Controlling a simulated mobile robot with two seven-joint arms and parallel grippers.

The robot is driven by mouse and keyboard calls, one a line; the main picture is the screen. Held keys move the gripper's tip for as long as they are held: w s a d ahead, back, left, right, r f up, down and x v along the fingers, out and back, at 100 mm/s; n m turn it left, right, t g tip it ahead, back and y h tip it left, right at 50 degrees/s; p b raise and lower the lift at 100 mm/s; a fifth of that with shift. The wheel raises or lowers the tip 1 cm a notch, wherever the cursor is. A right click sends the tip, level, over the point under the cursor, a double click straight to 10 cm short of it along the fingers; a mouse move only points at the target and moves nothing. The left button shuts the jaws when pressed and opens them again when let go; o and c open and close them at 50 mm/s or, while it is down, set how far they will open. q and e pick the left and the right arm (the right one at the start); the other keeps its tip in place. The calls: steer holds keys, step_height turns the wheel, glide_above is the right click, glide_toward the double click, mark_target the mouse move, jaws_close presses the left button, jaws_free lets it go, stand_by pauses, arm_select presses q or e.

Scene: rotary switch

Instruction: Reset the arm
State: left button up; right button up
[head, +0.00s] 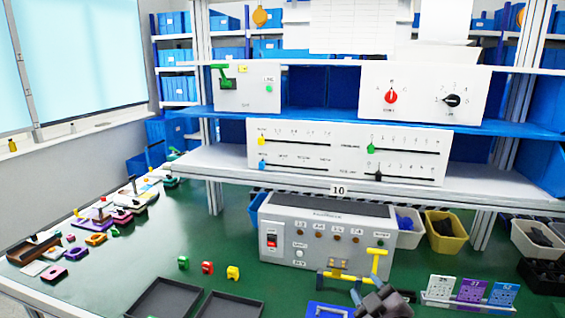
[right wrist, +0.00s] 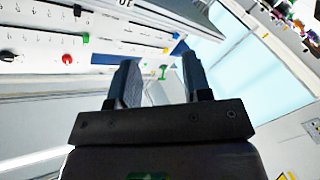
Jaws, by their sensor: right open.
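A white panel (head: 420,92) with a red rotary knob (head: 391,97) and a black rotary knob (head: 452,100) stands on the upper shelf at right. My right gripper (head: 380,300) is low at the bottom of the head view, below and apart from the panel, near the front of the table. In the right wrist view my right gripper (right wrist: 158,65) has its two dark fingers apart, with nothing held between them. The red knob (right wrist: 67,59) and black knob (right wrist: 7,56) show at left there, away from the fingers. My left gripper is not in view.
A slider panel (head: 345,182) sits on the middle shelf and a grey switch box (head: 315,260) on the green table. A yellow T-handle (head: 376,265) stands close to my right gripper. Dark trays (head: 170,299) lie in front. The green table is clear at left centre (head: 150,255).

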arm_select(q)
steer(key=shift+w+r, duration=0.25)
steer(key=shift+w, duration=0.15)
arm_select(e)
steer(key=s+d+f+m+g+h, duration=0.1)
steer(key=s+d+f+m, duration=0.3)
steer(key=s+f, duration=0.7)
steer(key=s+d+f+m+g+h, duration=0.2)
steer(key=s+d+f+m+g, duration=0.2)
steer(key=s+f, duration=0.6)
steer(key=s+d+m, duration=0.1)
steer(key=s, duration=0.2)
steer(key=shift+s+d+f+h, duration=0.2)
steer(key=shift+s+f+h, duration=0.1)
steer(key=shift+s+f, duration=0.05)
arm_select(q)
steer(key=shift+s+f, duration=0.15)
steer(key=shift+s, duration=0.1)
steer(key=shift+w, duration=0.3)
